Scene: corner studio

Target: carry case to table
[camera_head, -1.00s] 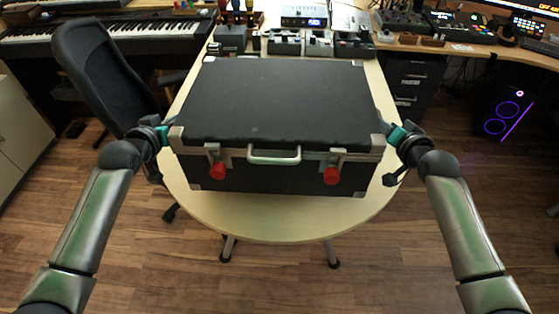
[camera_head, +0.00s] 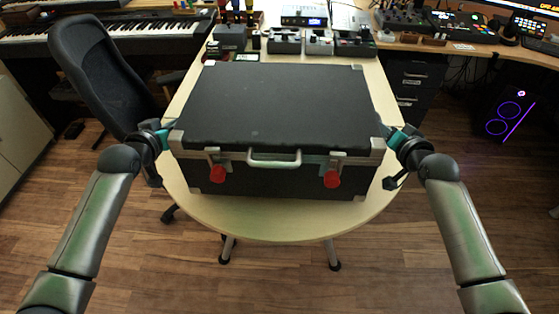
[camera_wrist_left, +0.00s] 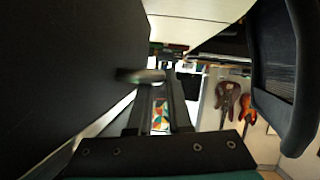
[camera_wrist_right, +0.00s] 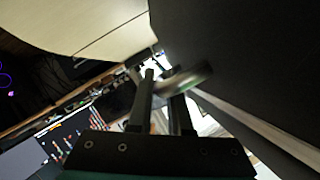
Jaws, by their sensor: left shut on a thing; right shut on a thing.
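The black case (camera_head: 280,108) with silver corners, a front handle and two red-tipped latches is level over the near end of the pale wooden table (camera_head: 280,222). I cannot tell whether its underside touches the tabletop. My left gripper (camera_head: 170,130) is at the case's left side, and my right gripper (camera_head: 393,135) is at its right side. In the left wrist view the fingers (camera_wrist_left: 160,105) are closed on a side handle (camera_wrist_left: 140,75). In the right wrist view the fingers (camera_wrist_right: 162,100) are closed on the other side handle (camera_wrist_right: 185,78).
Several small devices (camera_head: 285,42) stand on the table behind the case. A black chair (camera_head: 100,80) is close on the left, beside my left arm. A drawer unit (camera_head: 412,85) is at the back right. Bare tabletop shows in front of the case.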

